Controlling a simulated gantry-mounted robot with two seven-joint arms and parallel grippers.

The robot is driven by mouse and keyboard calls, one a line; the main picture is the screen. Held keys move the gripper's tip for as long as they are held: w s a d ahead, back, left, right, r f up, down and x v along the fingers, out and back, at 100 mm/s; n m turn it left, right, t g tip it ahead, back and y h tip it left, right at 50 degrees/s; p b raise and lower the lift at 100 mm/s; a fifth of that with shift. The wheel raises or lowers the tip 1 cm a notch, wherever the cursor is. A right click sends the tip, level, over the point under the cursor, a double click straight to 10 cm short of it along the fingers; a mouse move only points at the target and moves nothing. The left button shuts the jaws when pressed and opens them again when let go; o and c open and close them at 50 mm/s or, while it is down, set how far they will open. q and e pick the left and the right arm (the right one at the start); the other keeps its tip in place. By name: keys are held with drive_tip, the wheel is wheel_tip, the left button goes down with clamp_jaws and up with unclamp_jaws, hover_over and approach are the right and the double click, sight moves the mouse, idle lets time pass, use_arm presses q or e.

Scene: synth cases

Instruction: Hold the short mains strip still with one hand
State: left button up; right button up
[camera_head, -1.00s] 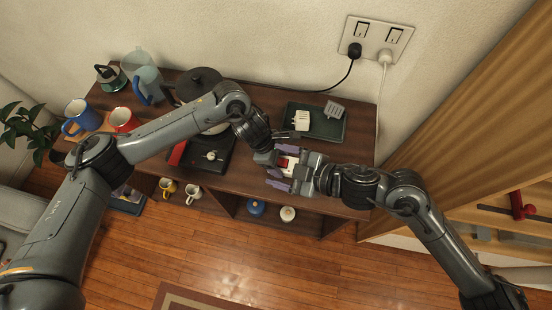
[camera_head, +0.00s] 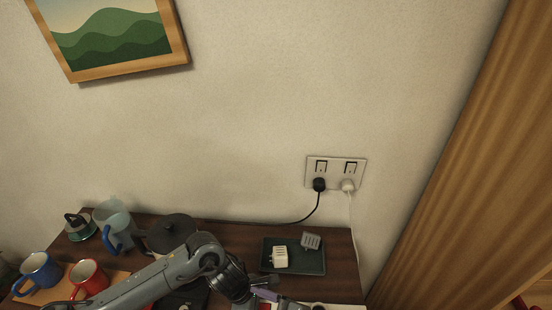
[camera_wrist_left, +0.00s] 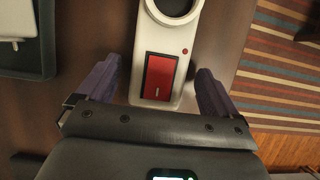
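The short mains strip is a white bar (camera_wrist_left: 165,43) with a red rocker switch (camera_wrist_left: 158,77) and a dark round socket (camera_wrist_left: 172,8), lying on the dark wood top in the left wrist view. Its far end is cut off there. My left gripper (camera_wrist_left: 157,80) is open, one purple finger on each side of the strip's switch end, with narrow gaps visible. In the head view my left gripper (camera_head: 274,298) is at the bottom edge, and a sliver of the white strip (camera_head: 342,307) shows to its right. My right gripper is not in view.
A dark green tray (camera_head: 311,266) with a white plug (camera_head: 280,257) and a grey plug (camera_head: 311,241) lies behind the strip. A wall socket plate (camera_head: 336,172) holds two plugs with leads. Mugs, a jug (camera_head: 113,222) and a lidded pan (camera_head: 172,228) stand left.

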use_arm(q)
drive_tip(key=shift+r, duration=0.2)
drive_tip(key=v, duration=1.1)
drive_tip(key=shift+a+r, duration=0.25)
drive_tip(key=shift+r, duration=0.1)
wheel_tip(320, 180, up, 10)
drive_tip(key=p, duration=0.7)
drive_tip(key=shift+p, duration=0.4)
